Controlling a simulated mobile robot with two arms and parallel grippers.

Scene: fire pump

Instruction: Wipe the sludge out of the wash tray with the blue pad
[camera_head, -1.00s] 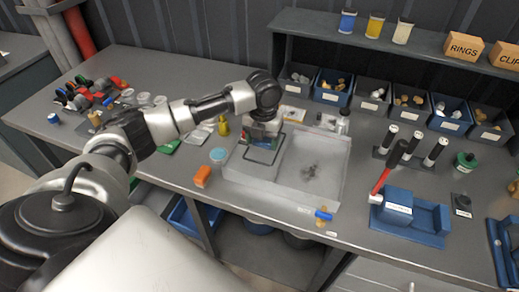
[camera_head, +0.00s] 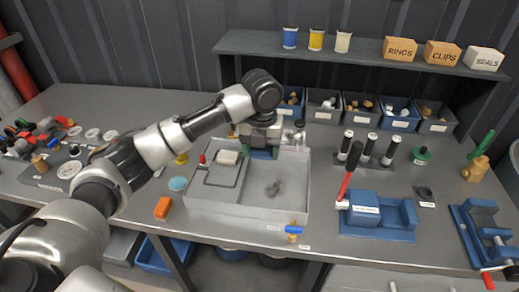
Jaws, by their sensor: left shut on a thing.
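The grey wash tray (camera_head: 246,212) sits on the bench in front of my left arm. A dark sludge patch (camera_head: 275,188) lies on the floor of its right part. My left gripper (camera_head: 261,150) points down at the tray's back edge, behind the sludge and apart from it. It is shut on a teal-blue piece, seemingly the blue pad (camera_head: 262,154), mostly hidden by the gripper. I cannot tell whether the pad touches the tray. My right gripper is out of view.
A thin frame with a pale block (camera_head: 228,157) is at the tray's left side. An orange block (camera_head: 162,208) and a teal disc (camera_head: 178,184) lie to the left. A blue-handled valve (camera_head: 294,229) is in front.

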